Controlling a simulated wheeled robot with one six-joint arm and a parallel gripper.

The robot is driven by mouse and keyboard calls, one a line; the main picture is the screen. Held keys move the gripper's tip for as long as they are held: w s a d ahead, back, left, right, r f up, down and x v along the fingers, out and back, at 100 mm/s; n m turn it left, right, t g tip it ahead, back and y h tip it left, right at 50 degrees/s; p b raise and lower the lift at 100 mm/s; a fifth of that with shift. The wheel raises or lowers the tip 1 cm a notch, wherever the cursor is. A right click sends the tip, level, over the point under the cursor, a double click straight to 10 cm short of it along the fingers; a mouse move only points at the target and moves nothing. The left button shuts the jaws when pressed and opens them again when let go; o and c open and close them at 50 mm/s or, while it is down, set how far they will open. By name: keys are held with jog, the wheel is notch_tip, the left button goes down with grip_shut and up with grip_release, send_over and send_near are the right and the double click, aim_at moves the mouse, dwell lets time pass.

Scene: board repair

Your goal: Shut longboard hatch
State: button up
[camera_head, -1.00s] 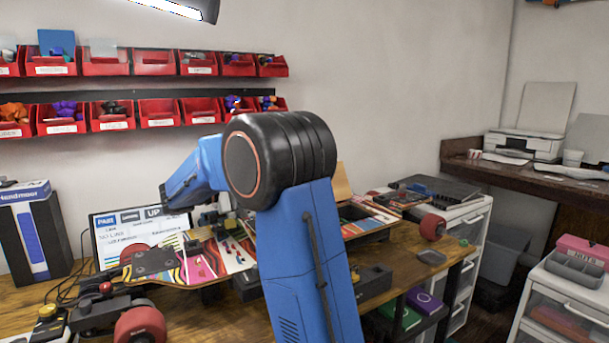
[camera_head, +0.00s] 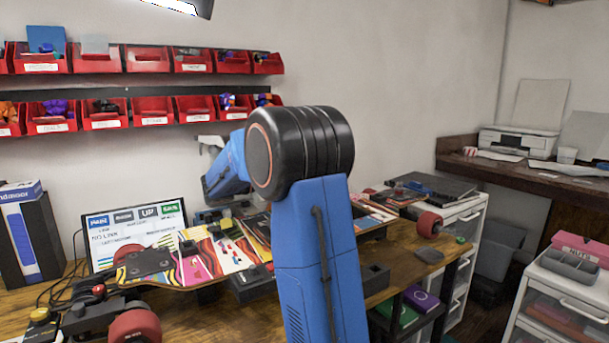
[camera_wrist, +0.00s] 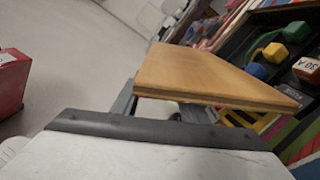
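The longboard (camera_head: 205,255) lies on the workbench in the head view, its deck brightly patterned. My arm hides part of it. A tan wooden panel, which looks like the hatch (camera_wrist: 215,75), fills the middle of the wrist view and stands raised beside the open compartment. Coloured connectors and a block marked 30 A (camera_wrist: 308,69) show in that compartment. My gripper (camera_wrist: 165,108) is behind the panel from the wrist camera. Grey finger parts show at its near edge, but the tips are hidden, and I cannot tell whether they touch it. The hatch is not clear in the head view.
A screen (camera_head: 135,235) stands behind the longboard on the left. A red wheel (camera_head: 135,324) is at the front left. Red bins (camera_head: 150,110) line the wall. A drawer unit (camera_head: 462,235) stands at the right end of the bench.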

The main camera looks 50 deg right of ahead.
jog(key=shift+x, duration=2.3)
grip_shut()
